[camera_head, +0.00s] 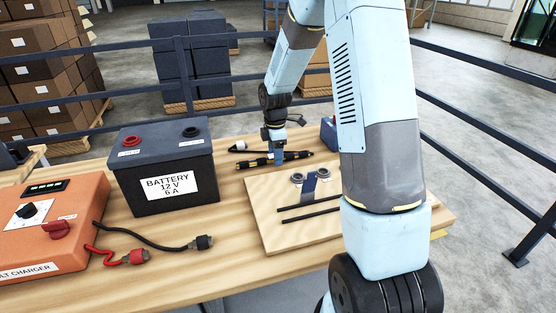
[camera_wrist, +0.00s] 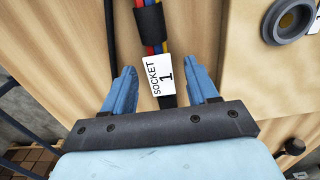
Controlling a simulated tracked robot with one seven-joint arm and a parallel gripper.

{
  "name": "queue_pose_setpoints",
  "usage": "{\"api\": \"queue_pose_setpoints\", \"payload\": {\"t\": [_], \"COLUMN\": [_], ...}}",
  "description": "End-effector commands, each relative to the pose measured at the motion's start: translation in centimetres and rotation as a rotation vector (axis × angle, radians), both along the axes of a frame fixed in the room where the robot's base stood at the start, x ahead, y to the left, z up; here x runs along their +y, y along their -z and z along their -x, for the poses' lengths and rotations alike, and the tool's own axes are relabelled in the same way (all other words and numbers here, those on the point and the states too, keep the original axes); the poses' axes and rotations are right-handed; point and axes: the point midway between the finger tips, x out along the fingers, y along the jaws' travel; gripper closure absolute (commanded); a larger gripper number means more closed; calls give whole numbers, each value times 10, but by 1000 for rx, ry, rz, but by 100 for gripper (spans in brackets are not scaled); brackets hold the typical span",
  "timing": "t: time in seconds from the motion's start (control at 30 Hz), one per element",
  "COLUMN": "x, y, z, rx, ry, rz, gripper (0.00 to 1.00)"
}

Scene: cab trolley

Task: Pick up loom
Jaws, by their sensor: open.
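The loom (camera_head: 298,156) lies on the wooden table, behind the raised wooden board. It is a dark bundle with yellow bands. In the wrist view the loom (camera_wrist: 152,28) shows red, blue and yellow wires under a black sleeve, with a white tag (camera_wrist: 161,77) reading "SOCKET 1". My gripper (camera_head: 279,158) points down at the loom. In the wrist view my gripper (camera_wrist: 161,74) is open, with one blue finger on each side of the tagged part. The fingers look apart from the loom. How far they reach down beside it I cannot tell.
A dark battery (camera_head: 165,170) and an orange charger (camera_head: 45,235) with red and black clamps stand to the left. The wooden board (camera_head: 275,238) holds dark bars and round sockets (camera_wrist: 290,22). A black cable lies left of the loom in the wrist view. Dark railings surround the table.

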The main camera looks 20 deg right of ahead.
Motion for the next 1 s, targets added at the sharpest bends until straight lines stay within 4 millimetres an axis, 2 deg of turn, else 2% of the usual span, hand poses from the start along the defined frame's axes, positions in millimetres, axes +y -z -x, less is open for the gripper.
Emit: {"api": "queue_pose_setpoints", "payload": {"t": [0.23, 0.83, 1.0], "x": [0, -1, -1], "y": [1, 0, 0], "z": [0, 0, 0], "rx": [0, -1, -1], "ry": [0, 1, 1], "rz": [0, 0, 0], "gripper": [42, 100, 100]}}
